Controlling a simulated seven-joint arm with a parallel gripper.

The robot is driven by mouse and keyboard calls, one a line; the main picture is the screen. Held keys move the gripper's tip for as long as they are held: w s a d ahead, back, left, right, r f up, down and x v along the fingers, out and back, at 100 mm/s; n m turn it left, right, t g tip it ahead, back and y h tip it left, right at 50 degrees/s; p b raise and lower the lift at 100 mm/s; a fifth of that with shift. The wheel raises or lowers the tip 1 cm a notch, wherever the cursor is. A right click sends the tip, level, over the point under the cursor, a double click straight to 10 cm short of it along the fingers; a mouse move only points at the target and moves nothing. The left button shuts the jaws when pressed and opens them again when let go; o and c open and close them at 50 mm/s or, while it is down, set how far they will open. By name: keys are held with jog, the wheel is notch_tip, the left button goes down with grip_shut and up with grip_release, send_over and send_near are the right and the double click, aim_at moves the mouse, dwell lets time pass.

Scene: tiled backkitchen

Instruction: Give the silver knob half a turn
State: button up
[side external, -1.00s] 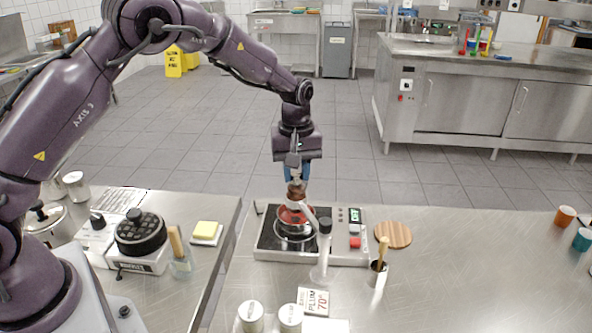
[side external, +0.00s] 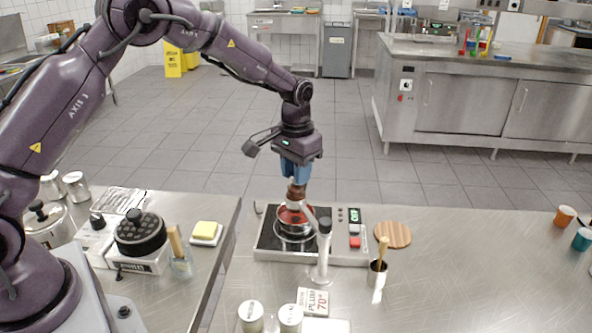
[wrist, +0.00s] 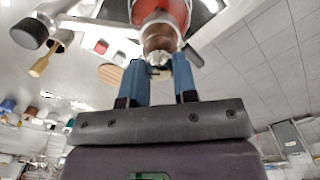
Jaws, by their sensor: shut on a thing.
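My gripper (side external: 296,170) points down over a red pot (side external: 290,217) with a copper-brown top. Its blue fingers are shut at the top of this stack. In the wrist view, my gripper (wrist: 159,62) has a small silver knob (wrist: 158,57) between its fingertips, at the end of the copper-coloured part (wrist: 160,34). The fingers hide most of the knob in the side view. The pot stands upright on the black plate of a hotplate unit (side external: 268,253). Any mark showing the knob's angle is too small to tell.
A cup with a wooden handle (side external: 377,273), a round wooden board (side external: 393,235) and white-topped tins (side external: 250,314) are nearby. The counter to the right is mostly clear.

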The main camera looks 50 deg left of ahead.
jog(key=shift+m, duration=0.8)
jog(key=o, duration=0.9)
jog(key=shift+o, duration=0.2)
notch_tip(320, 180, up, 13)
